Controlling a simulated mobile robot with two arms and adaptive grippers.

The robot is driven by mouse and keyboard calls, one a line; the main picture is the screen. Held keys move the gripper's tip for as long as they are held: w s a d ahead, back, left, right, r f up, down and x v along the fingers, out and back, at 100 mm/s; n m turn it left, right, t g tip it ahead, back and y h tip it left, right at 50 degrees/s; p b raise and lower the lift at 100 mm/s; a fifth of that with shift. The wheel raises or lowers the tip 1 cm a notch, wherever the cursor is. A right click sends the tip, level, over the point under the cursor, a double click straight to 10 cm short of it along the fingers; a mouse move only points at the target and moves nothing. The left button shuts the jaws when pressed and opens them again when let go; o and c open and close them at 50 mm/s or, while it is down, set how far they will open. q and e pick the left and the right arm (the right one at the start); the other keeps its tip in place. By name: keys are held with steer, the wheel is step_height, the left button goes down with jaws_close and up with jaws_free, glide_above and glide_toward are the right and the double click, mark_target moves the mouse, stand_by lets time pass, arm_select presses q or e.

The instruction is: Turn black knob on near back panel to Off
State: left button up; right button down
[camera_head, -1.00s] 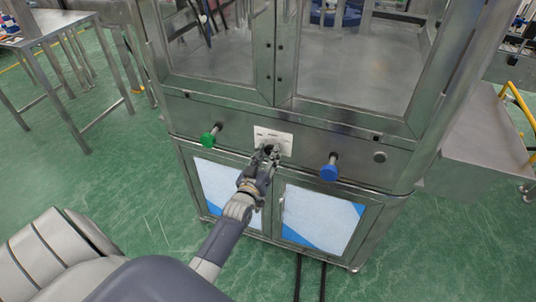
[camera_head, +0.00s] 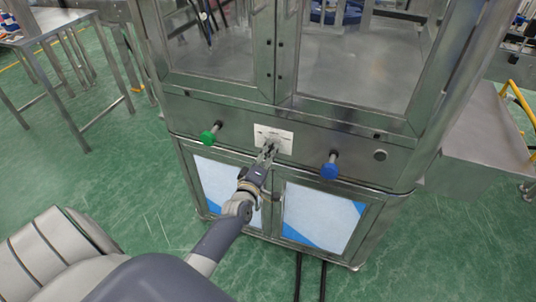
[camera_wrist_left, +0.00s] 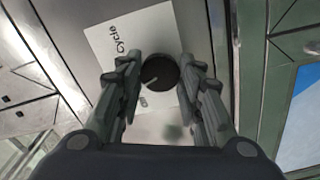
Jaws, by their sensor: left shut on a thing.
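The black knob (camera_wrist_left: 160,73) sits on a white label plate (camera_wrist_left: 118,52) in the left wrist view. A pale pointer line runs across its face. The word "Cycle" is readable beside it; smaller lettering near the fingers is not clear. My left gripper (camera_wrist_left: 158,62) is shut on the knob, one finger on each side. In the head view, my left gripper (camera_head: 267,156) reaches the white plate (camera_head: 284,142) on the steel front panel, and its fingers largely hide the knob. My right gripper is not in view.
A green button (camera_head: 209,136) sticks out left of the plate and a blue button (camera_head: 329,170) right of it. A small round fitting (camera_head: 380,155) is farther right. Cabinet doors with glass are above, and lower doors (camera_head: 315,218) below. A steel table (camera_head: 60,27) stands at the left.

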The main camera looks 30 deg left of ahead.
arm_select(q)
steer(key=n+b, duration=0.1)
steer(key=n, duration=0.3)
steer(key=shift+n, duration=0.4)
steer(key=shift+n+b, duration=0.3)
steer(key=shift+n, duration=0.3)
steer(key=o, duration=1.1)
steer(key=shift+c, duration=0.2)
steer(key=v, duration=1.2)
